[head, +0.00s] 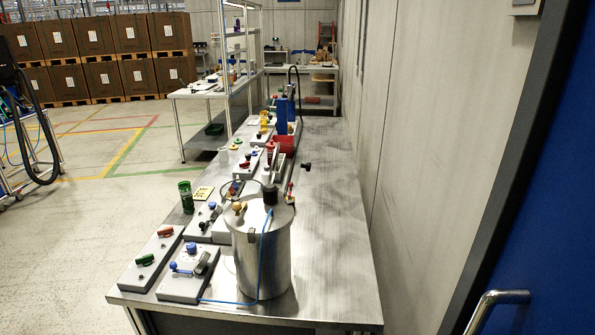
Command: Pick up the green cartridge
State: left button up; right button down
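The green cartridge (186,197) stands upright near the left edge of the long metal table (335,215). It is a small dark green cylinder with a lighter green top. Neither of my grippers shows in the head view, so nothing is seen touching the cartridge.
A large steel drum (262,260) with a blue hose stands to the cartridge's right and nearer. Grey boxes with knobs and levers (190,273) sit at the near left. A wall (420,150) runs along the table's right side. Open floor (70,220) lies left.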

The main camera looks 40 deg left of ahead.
aim_at(185, 187)
jog(key=u, duration=1.9)
jog(key=i+j, duration=0.2)
jog(key=j, duration=0.15)
jog(key=i+j+z, duration=0.1)
jog(key=i+j, duration=0.35)
jog(key=j, duration=0.25)
jog(key=i+j, duration=0.2)
jog(key=j, duration=0.2)
jog(key=z, duration=0.05)
